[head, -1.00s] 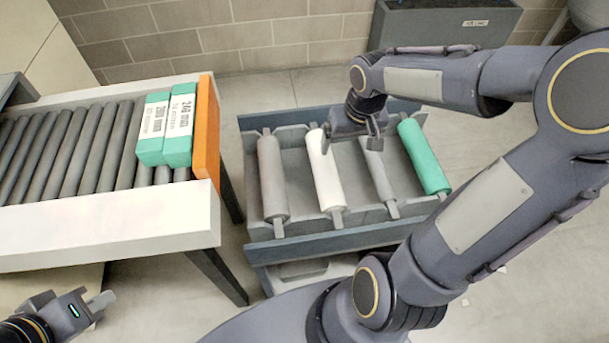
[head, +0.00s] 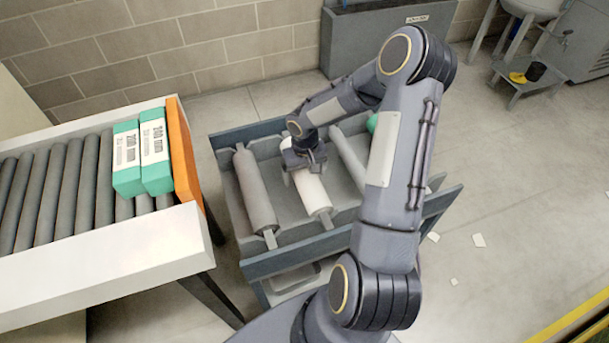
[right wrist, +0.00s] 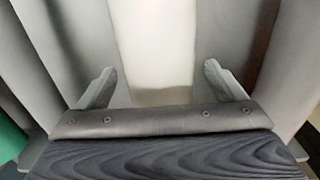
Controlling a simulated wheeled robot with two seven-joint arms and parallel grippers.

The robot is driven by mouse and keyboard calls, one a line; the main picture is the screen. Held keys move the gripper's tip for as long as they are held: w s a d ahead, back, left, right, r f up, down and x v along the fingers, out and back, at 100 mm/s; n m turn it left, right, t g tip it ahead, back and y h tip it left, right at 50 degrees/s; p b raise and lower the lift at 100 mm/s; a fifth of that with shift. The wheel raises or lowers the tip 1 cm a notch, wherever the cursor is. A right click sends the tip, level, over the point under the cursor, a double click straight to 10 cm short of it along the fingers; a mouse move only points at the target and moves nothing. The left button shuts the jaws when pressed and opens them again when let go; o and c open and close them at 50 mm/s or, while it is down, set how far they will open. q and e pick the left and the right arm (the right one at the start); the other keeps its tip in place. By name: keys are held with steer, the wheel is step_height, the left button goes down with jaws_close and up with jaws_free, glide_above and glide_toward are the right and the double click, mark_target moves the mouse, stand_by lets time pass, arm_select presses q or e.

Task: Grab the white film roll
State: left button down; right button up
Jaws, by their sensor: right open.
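The white film roll (head: 311,192) lies in a grey drawer-like rack (head: 300,244), between a grey roll on its left and a thinner grey roll on its right. My right gripper (head: 304,167) is over the upper part of the white roll and hides it there. In the right wrist view the open fingers (right wrist: 160,88) stand on either side of the white roll (right wrist: 155,45), with a gap on both sides. I cannot tell how far down the fingers reach. My left gripper is not in view.
A grey roll (head: 254,190) and a thin grey roll (head: 348,155) flank the white one. A green roll (head: 372,122) is mostly behind my right arm. A roller conveyor (head: 60,190) with green-and-white boxes (head: 155,155) and an orange end stop (head: 184,150) stands left.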

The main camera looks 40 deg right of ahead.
steer(key=shift+f, duration=0.5)
steer(key=shift+w+r, duration=0.1)
steer(key=c, duration=1.9)
